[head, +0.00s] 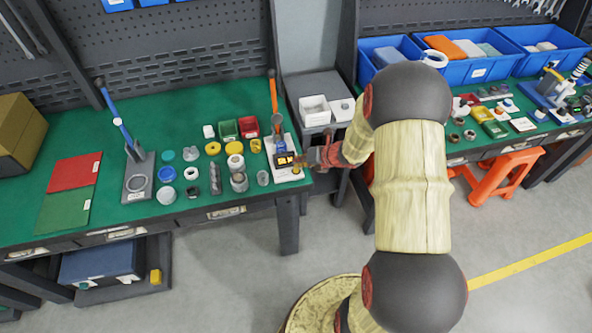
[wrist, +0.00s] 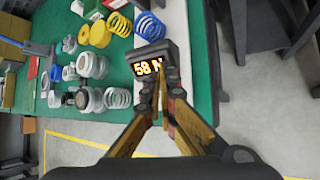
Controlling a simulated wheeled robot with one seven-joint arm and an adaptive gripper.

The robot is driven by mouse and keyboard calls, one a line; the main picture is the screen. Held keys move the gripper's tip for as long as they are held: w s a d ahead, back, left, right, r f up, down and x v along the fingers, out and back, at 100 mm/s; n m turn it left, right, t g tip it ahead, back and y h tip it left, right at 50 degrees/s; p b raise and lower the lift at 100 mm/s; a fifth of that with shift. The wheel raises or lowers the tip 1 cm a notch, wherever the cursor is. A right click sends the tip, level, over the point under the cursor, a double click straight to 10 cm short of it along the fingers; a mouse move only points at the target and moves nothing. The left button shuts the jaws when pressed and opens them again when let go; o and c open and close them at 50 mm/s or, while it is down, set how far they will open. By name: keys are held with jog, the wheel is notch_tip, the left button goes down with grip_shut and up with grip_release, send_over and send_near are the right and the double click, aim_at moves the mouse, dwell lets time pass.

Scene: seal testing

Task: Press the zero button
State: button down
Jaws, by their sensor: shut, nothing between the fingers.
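The tester's dark display box (wrist: 146,62) shows "58 N" in lit digits in the wrist view. In the head view the display (head: 283,159) sits on a white base (head: 287,176) at the right end of the green bench. My gripper (wrist: 164,84) is shut and empty, its fingertips in front of the display's lower right part and covering some of it. In the head view my gripper (head: 303,162) is just right of the display. The zero button cannot be made out. I cannot tell whether the fingertips touch the box.
A grey cabinet (head: 312,84) stands between the two benches.

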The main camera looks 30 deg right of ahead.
aim_at(298, 169)
jog(key=shift+f, duration=0.1)
dwell(0.3)
jog(key=shift+f+b, duration=0.3)
jog(key=shift+f, duration=0.05)
jog(key=shift+f, duration=0.4)
dwell(0.6)
jog(key=shift+r, duration=0.1)
jog(key=shift+r+p, duration=0.45)
jog(key=shift+r, duration=0.3)
jog(key=shift+r, duration=0.1)
notch_tip(298, 169, up, 5)
jog(key=p, duration=0.4)
dwell(1.0)
